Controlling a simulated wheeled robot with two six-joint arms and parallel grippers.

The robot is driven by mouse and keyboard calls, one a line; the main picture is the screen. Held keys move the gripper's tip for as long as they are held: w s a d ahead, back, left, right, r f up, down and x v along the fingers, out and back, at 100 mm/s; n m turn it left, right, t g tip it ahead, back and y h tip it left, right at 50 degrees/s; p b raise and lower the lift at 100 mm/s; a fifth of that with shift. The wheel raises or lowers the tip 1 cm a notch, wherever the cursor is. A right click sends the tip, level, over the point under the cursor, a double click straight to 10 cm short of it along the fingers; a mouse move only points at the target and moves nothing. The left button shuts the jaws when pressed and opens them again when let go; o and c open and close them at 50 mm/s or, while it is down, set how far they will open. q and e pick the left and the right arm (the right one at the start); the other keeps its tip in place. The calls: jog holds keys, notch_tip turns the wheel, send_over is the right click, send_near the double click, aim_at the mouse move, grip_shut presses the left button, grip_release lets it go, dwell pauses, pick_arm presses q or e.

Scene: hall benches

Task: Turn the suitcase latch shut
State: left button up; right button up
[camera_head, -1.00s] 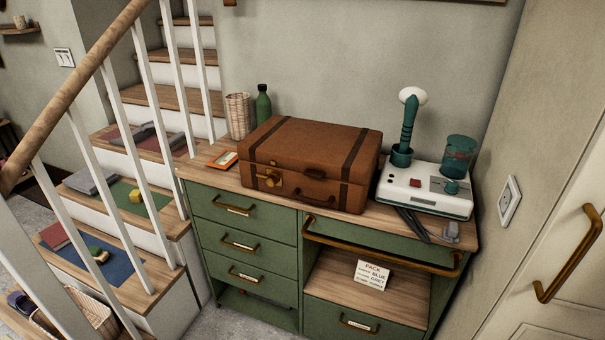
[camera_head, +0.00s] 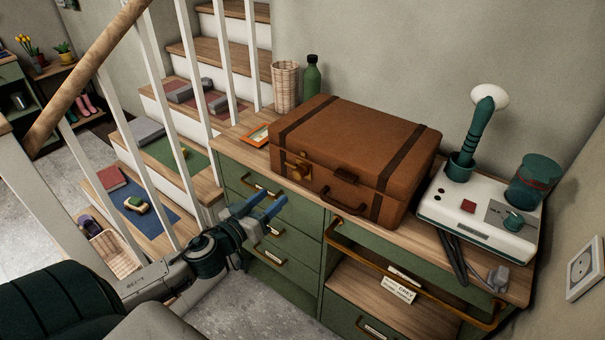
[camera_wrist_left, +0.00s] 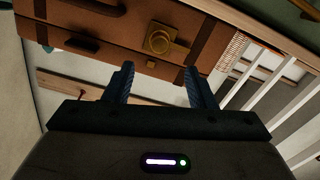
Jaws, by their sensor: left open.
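A brown suitcase (camera_head: 355,150) with dark straps lies closed on the wooden top of a green cabinet. Its brass latch (camera_head: 297,168) is on the front face, near the left strap; it also shows in the left wrist view (camera_wrist_left: 159,40), as a round knob on a plate. My left gripper (camera_head: 270,205) is open and empty, in front of the cabinet drawers, lower than the latch and apart from it. In the left wrist view its two blue fingers (camera_wrist_left: 157,80) point toward the suitcase front, with the latch beyond the gap between them. My right gripper is not in view.
A white device (camera_head: 478,215) with a teal-handled brush and cup stands right of the suitcase. A wicker cup (camera_head: 285,87), a green bottle (camera_head: 312,75) and an orange frame (camera_head: 258,136) are behind left. Stair balusters (camera_head: 160,100) stand left. A brass rail (camera_head: 400,275) juts below the top.

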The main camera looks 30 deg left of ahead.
aim_at(296, 176)
pick_arm(q)
jog(key=w+p, duration=0.1)
jog(key=w, duration=0.1)
jog(key=w+p, duration=0.1)
jog(key=w, duration=0.1)
jog(key=w+p, duration=0.1)
jog(key=w, duration=0.1)
jog(key=shift+w+d+r+p, duration=0.1)
jog(key=shift+w+d+p, duration=0.05)
jog(key=shift+d+p, duration=0.15)
jog(key=shift+w, duration=1.4)
jog(key=shift+w+d, duration=0.1)
jog(key=shift+w, duration=0.25)
jog(key=c, duration=1)
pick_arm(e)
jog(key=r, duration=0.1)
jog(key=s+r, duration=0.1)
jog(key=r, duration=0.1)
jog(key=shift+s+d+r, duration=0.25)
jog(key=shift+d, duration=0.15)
